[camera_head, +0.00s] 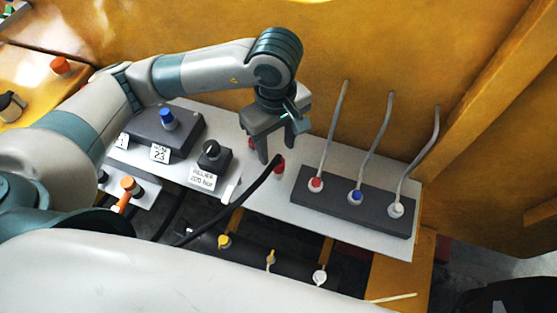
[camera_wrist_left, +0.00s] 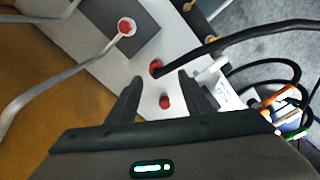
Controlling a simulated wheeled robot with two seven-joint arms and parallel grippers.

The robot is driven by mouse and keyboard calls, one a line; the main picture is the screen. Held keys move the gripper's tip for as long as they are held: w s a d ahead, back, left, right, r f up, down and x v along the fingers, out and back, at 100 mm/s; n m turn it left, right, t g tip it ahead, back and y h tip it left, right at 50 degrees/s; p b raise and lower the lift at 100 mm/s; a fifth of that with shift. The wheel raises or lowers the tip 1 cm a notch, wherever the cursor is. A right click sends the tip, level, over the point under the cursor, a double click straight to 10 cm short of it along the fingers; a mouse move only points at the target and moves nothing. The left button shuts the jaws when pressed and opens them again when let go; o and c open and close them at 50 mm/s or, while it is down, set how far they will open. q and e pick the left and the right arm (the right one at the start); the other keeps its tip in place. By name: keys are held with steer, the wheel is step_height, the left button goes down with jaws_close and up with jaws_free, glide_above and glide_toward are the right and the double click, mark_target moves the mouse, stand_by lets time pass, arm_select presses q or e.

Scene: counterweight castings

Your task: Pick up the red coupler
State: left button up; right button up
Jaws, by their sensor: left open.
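A red coupler (camera_head: 279,168) is at the end of a thick black hose (camera_head: 240,203) on the light grey panel (camera_head: 335,227). In the left wrist view, the coupler (camera_wrist_left: 156,68) lies just beyond my fingertips, partly under the hose. A second small red piece (camera_head: 251,143) stands behind my left gripper (camera_head: 276,152); in the wrist view this piece (camera_wrist_left: 166,102) shows between the two fingers. My left gripper (camera_wrist_left: 160,84) is open and points down at the panel, with nothing held. My right gripper is not in view.
A dark block (camera_head: 340,205) on the right holds red, blue and white fittings with grey hoses. Left are a box with a blue knob (camera_head: 166,119) and a black dial (camera_head: 210,150) with a label. Yellow and white fittings (camera_head: 270,258) are on a black bar in front.

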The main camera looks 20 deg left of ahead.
mark_target(279, 156)
arm_select(q)
steer(key=shift+f, duration=0.5)
steer(key=shift+f+p, duration=0.3)
steer(key=shift+p, duration=0.2)
steer(key=f, duration=0.1)
steer(key=f+p, duration=0.2)
steer(key=shift+w+d+f, duration=0.15)
steer(key=shift+w+f, duration=0.1)
steer(key=shift+f, duration=0.55)
jaws_close()
